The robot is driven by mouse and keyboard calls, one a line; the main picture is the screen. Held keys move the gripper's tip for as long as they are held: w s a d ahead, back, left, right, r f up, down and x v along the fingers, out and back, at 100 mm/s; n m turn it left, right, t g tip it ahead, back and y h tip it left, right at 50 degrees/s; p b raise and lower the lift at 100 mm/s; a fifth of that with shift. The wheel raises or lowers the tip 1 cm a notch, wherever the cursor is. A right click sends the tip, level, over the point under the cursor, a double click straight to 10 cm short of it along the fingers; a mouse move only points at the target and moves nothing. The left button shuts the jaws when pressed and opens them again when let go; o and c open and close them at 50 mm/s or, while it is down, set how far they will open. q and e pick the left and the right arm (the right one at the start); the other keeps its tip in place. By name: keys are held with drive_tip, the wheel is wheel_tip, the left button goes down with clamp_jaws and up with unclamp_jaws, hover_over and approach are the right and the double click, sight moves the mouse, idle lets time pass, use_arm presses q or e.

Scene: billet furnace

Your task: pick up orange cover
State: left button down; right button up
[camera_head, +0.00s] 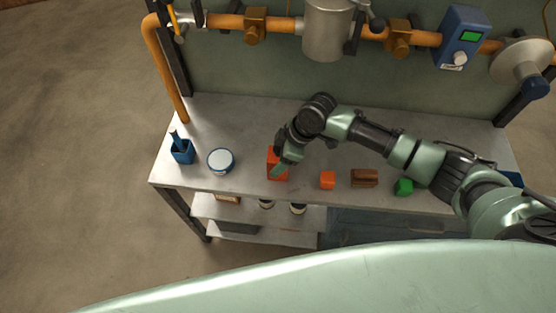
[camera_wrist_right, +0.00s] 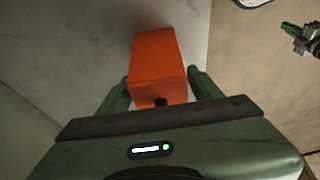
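An orange box-shaped piece (camera_head: 270,160) stands near the front edge of the grey bench, left of the middle. A smaller orange block (camera_head: 327,180) lies to its right; I cannot tell from its look whether either is a cover. My right gripper (camera_head: 283,158) is at the larger orange piece and hides part of it. In the right wrist view this piece (camera_wrist_right: 158,60) sits between the two fingertips (camera_wrist_right: 160,83), with a finger close along each side. Whether the fingers press on it does not show.
The bench (camera_head: 240,120) also holds a blue holder (camera_head: 182,152), a round white-topped tin (camera_head: 221,160), a brown block (camera_head: 364,178) and a green block (camera_head: 404,187). Orange pipes (camera_head: 225,20) and a blue box (camera_head: 462,38) are along the back panel.

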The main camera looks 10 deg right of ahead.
drive_tip(key=c, duration=1)
drive_tip(key=shift+c, duration=0.9)
drive_tip(key=shift+r, duration=0.2)
